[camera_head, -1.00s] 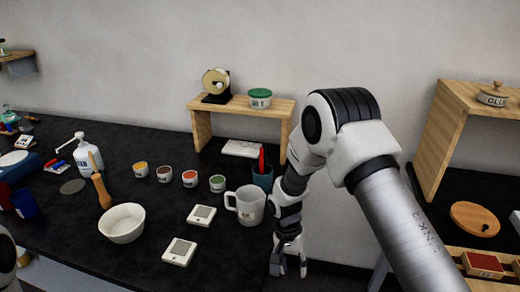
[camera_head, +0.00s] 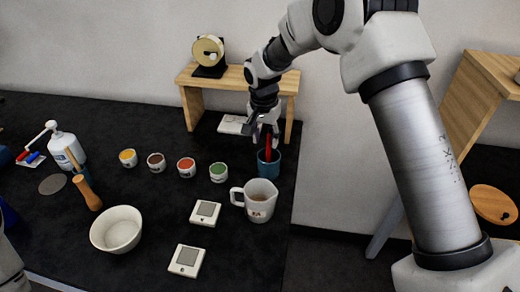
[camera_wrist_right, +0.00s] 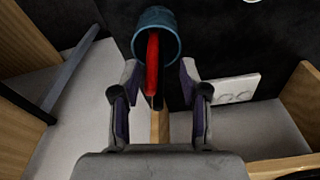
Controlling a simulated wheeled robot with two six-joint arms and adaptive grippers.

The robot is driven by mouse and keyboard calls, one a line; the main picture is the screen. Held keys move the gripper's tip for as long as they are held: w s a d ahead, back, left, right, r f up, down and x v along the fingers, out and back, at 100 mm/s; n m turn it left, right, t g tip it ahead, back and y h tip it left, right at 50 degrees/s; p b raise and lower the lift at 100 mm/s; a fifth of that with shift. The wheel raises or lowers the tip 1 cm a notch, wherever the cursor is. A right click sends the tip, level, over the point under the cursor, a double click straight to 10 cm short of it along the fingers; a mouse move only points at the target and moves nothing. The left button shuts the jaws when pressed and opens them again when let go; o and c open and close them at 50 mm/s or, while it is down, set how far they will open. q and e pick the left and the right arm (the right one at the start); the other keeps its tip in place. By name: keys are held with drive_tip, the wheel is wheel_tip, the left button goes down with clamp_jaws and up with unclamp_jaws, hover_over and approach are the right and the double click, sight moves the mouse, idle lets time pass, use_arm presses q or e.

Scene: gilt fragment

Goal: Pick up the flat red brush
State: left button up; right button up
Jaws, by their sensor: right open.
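The flat red brush (camera_head: 268,145) stands in a blue cup (camera_head: 268,168) at the right end of the black table. In the right wrist view the red brush (camera_wrist_right: 152,68) leans out of the blue cup (camera_wrist_right: 156,20) with a darker handle beside it. My right gripper (camera_head: 264,132) is just above the cup, around the upper part of the brush. In the right wrist view its fingers (camera_wrist_right: 159,78) are spread, one on each side of the brush, with gaps to it. My left gripper is not in view.
A wooden shelf (camera_head: 235,81) bearing a tape dispenser stands behind the cup. A measuring jug (camera_head: 260,204) stands close in front. Several small paint pots (camera_head: 186,167), a white bowl (camera_head: 116,230) and two white square devices (camera_head: 187,260) lie to the left. A white box (camera_head: 232,124) lies under the shelf.

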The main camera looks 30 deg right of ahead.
sight(269, 151)
drive_tip(key=f, duration=0.1)
drive_tip(key=f+p, duration=0.1)
drive_tip(key=f, duration=0.1)
drive_tip(key=d+f+p, duration=0.1)
drive_tip(key=f, duration=0.1)
drive_tip(key=shift+f, duration=0.35)
drive_tip(key=shift+s, duration=0.1)
drive_tip(key=shift+s+r, duration=0.15)
drive_tip(key=shift+r, duration=0.05)
drive_tip(key=c, duration=0.3)
clamp_jaws()
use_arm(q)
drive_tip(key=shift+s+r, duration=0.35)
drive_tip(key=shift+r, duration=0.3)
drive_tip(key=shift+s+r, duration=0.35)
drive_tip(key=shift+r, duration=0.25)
